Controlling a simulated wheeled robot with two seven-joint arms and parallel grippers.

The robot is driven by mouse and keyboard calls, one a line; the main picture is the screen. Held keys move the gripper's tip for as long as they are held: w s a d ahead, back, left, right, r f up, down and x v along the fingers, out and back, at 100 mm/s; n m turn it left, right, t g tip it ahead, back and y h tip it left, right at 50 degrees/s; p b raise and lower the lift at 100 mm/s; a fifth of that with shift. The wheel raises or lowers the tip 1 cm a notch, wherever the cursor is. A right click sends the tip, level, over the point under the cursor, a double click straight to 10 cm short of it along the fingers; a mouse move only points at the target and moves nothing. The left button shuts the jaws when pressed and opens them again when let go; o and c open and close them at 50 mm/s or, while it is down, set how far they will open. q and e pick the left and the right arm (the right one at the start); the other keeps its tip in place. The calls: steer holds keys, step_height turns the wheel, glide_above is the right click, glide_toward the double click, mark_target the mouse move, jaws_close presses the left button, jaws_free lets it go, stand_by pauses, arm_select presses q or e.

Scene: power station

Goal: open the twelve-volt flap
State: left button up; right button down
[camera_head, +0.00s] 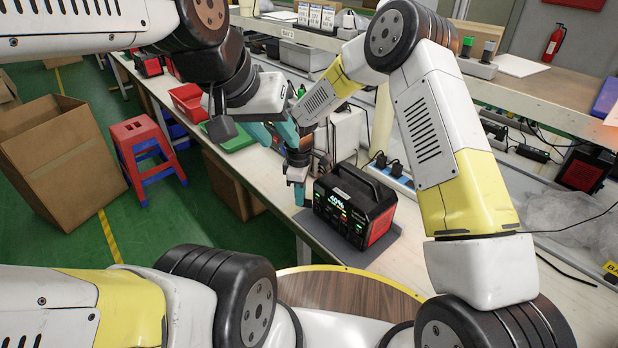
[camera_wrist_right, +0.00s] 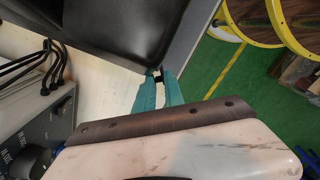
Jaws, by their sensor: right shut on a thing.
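The power station (camera_head: 352,207) is a black box with a top handle, a lit green display reading about 40% and a red side panel. It stands on a dark grey mat (camera_head: 325,237) on the bench. My right gripper (camera_head: 299,190) is at its left side. In the right wrist view, the right gripper (camera_wrist_right: 157,77) has its teal fingers nearly together on a small dark piece at a corner of the dark casing (camera_wrist_right: 110,30), apparently the twelve-volt flap; its outline is mostly hidden. My left gripper (camera_head: 273,133) is higher and behind, with its teal fingers apart and nothing visible between them.
Black plugs and a blue-white power strip (camera_head: 395,172) lie behind the power station. A red bin (camera_head: 187,101) and a green tray (camera_head: 235,135) are farther along the bench. A red stool (camera_head: 147,150) and an open cardboard box (camera_head: 60,160) stand on the green floor.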

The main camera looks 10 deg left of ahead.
steer(key=c, duration=1.5)
jaws_free()
steer(key=shift+r, duration=3.95)
steer(key=d+r+m, duration=0.1)
steer(key=d+r, duration=0.1)
steer(key=r, duration=0.1)
steer(key=d+r+m, duration=0.1)
steer(key=d+r, duration=0.2)
steer(key=d+r+m+t, duration=0.1)
steer(key=d+r, duration=0.1)
steer(key=r, duration=0.1)
steer(key=shift+s+d+r, duration=0.1)
steer(key=shift+d+r, duration=0.15)
steer(key=shift+r, duration=0.15)
steer(key=s+d+r+m+t, duration=0.2)
steer(key=s+d+r+m, duration=0.35)
steer(key=d+r, duration=0.6)
steer(key=s+d+r+m+t, duration=0.1)
steer(key=s+d+m, duration=0.2)
steer(key=s, duration=0.2)
steer(key=s+d+r+m+t+y, duration=0.1)
steer(key=s+d+r+m, duration=0.1)
steer(key=s+d, duration=0.2)
steer(key=s+d+r+m+t+y, duration=0.1)
steer(key=s+d+m, duration=0.2)
steer(key=s, duration=0.4)
steer(key=shift+s+d+r+m, duration=0.3)
steer(key=shift+d+r+m, duration=0.05)
steer(key=shift+r, duration=0.05)
